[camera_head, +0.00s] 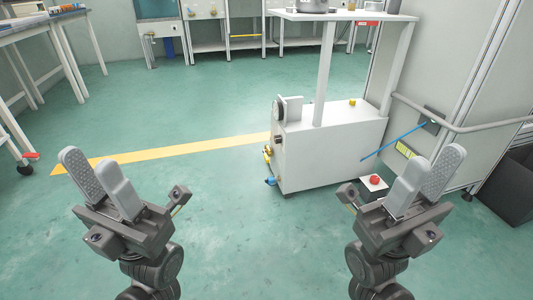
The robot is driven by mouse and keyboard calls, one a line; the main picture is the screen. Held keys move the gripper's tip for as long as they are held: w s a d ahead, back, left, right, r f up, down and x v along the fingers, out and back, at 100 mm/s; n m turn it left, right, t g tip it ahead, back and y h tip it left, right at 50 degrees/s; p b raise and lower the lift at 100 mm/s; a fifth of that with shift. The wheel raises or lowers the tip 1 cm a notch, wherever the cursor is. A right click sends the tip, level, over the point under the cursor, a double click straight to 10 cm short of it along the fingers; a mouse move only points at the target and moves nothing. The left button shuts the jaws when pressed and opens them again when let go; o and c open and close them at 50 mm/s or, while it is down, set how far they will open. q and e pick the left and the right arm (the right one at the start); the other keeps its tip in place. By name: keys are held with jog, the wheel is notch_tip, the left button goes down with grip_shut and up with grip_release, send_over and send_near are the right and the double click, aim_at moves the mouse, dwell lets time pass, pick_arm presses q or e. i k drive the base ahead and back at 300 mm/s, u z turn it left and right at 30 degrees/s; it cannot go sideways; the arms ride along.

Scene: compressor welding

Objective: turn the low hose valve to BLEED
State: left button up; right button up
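A white cabinet-like unit (330,150) stands on the floor right of centre. Small fittings sit low on its left end: a yellow and red one (267,153) and a blue one (271,181) near the floor. Which of them is the low hose valve I cannot tell, and no BLEED marking is readable. My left gripper (90,162) is at the lower left, fingers apart and empty, well away from the fittings. My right gripper (434,156) is at the lower right, fingers apart and empty, in front of the unit's right side and not visibly touching anything.
A red button on a grey box (374,181) stands close to my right gripper. A blue rod (393,141) slopes beside the unit, near a wall rail (470,128). A dark bin (508,185) is at right. Open green floor (200,110) lies left, crossed by a yellow stripe (180,150).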

aim_at(265, 155)
jog(key=k, duration=0.7)
jog(key=u, duration=1.15)
jog(key=i, duration=1.2)
jog(key=u, duration=0.35)
jog(key=i, duration=1)
jog(key=z, duration=0.95)
jog(key=i, duration=0.7)
jog(key=z, duration=0.6)
